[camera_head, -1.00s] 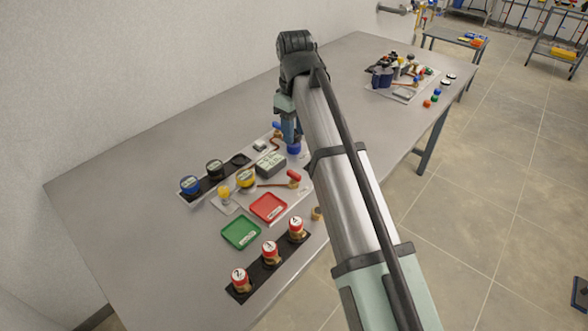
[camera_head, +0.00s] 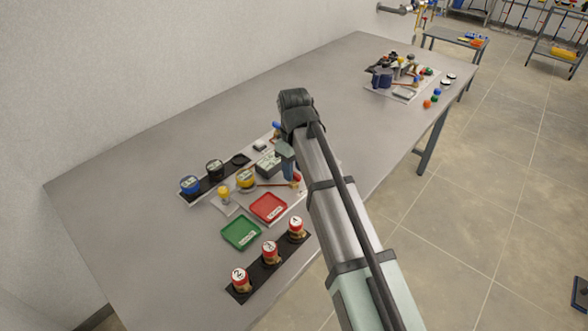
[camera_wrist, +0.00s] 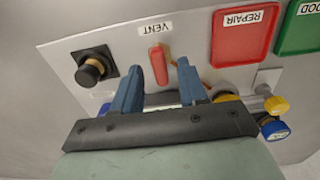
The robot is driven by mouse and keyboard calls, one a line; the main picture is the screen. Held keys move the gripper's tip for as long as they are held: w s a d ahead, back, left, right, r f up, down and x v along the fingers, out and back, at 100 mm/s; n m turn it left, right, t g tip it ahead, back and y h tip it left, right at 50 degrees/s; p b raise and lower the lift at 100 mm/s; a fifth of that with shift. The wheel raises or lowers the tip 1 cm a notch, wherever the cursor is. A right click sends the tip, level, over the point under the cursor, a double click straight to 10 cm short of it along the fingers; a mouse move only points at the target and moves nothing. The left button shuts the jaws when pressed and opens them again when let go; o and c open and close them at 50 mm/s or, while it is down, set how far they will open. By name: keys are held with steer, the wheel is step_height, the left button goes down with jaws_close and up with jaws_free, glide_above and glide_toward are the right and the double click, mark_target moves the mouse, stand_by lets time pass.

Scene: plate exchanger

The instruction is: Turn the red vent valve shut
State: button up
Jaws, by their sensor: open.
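The red vent valve handle (camera_wrist: 158,58) shows in the wrist view beside a "VENT" label on a light panel (camera_wrist: 120,50). It lies between and just beyond the tips of my gripper (camera_wrist: 161,72), whose two blue fingers stand apart. I cannot tell whether either finger touches it. In the head view the red handle (camera_head: 296,178) is just right of my gripper's blue fingers (camera_head: 288,170), which partly block it. My gripper is open and empty.
A black knob (camera_wrist: 91,70) sits on the panel. A red tray (camera_head: 268,208) and a green tray (camera_head: 240,233) lie nearby. Several red-and-white capped jars (camera_head: 269,250) stand on a dark strip at the front. The middle of the grey table (camera_head: 345,110) is clear.

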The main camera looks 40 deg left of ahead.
steer(key=shift+f, duration=0.4)
jaws_close()
